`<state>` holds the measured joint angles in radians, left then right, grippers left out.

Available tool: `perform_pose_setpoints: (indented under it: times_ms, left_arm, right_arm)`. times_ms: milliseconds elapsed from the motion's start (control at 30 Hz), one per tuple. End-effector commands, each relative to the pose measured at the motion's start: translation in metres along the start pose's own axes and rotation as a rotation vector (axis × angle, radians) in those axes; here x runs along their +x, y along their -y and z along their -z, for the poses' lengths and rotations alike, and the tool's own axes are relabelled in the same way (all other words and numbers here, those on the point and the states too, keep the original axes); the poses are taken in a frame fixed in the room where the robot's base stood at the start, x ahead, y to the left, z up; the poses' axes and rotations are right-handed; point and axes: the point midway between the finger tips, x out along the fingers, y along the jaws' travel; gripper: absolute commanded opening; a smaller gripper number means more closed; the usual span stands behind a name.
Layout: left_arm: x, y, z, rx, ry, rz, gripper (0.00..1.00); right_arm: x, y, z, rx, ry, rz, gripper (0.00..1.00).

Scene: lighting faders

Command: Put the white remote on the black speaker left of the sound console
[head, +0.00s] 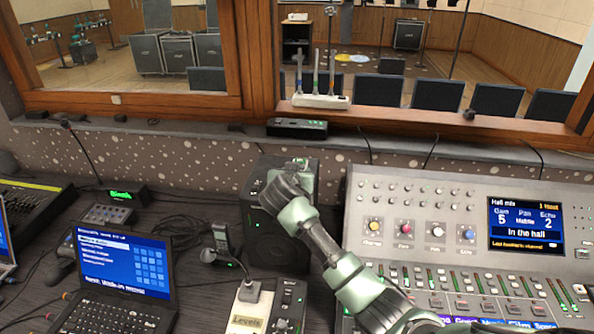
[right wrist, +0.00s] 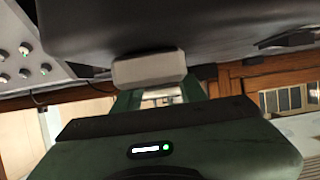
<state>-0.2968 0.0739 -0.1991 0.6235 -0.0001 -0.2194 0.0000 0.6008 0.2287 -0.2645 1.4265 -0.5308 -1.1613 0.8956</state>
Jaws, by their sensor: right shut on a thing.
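The black speaker (head: 266,238) stands on the desk, just left of the sound console (head: 400,215). My right gripper (head: 287,187) is over the speaker's top in the head view, and its wrist hides the fingers and what they hold. In the right wrist view, my right gripper (right wrist: 158,90) is shut on a pale block, the white remote (right wrist: 149,69). A large dark surface, apparently the speaker (right wrist: 200,25), lies right against or very near the remote there; I cannot tell whether they touch. My left gripper is not in view.
A laptop (head: 122,265) and a dark handset (head: 221,237) are left of the speaker. A box marked Levels (head: 246,310) and a dark device (head: 290,305) stand in front. A black box (head: 297,128) lies on the ledge behind, below the window.

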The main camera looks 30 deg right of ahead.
Motion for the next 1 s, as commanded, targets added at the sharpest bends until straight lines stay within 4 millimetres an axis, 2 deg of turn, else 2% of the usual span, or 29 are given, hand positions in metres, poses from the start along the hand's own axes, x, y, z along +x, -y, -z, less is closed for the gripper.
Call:
perform_pose_setpoints:
  times_ms: [333, 367, 400, 433, 800, 867, 1000]
  left_arm:
    - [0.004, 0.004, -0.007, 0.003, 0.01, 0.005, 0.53]
    - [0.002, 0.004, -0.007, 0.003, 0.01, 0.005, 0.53]
    - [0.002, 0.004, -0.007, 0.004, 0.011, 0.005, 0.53]
    - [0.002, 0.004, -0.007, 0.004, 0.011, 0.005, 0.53]
    - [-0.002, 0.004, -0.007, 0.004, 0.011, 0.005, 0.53]
    - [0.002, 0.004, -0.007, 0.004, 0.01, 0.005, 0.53]
    - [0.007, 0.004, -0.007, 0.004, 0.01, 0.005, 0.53]
  right_arm:
    - [0.002, 0.0, -0.004, 0.001, -0.001, 0.001, 0.0]
    - [0.001, 0.0, -0.003, 0.001, -0.001, 0.0, 0.5]
    - [0.001, 0.0, -0.002, 0.0, 0.0, 0.0, 0.61]
    - [0.001, 0.0, -0.002, 0.0, 0.0, 0.0, 0.63]
    - [-0.001, 0.0, 0.002, 0.0, -0.001, 0.0, 0.63]
    - [-0.006, 0.001, -0.001, 0.001, -0.001, 0.002, 0.63]
    - [-0.027, 0.001, -0.002, 0.004, -0.001, 0.004, 0.63]
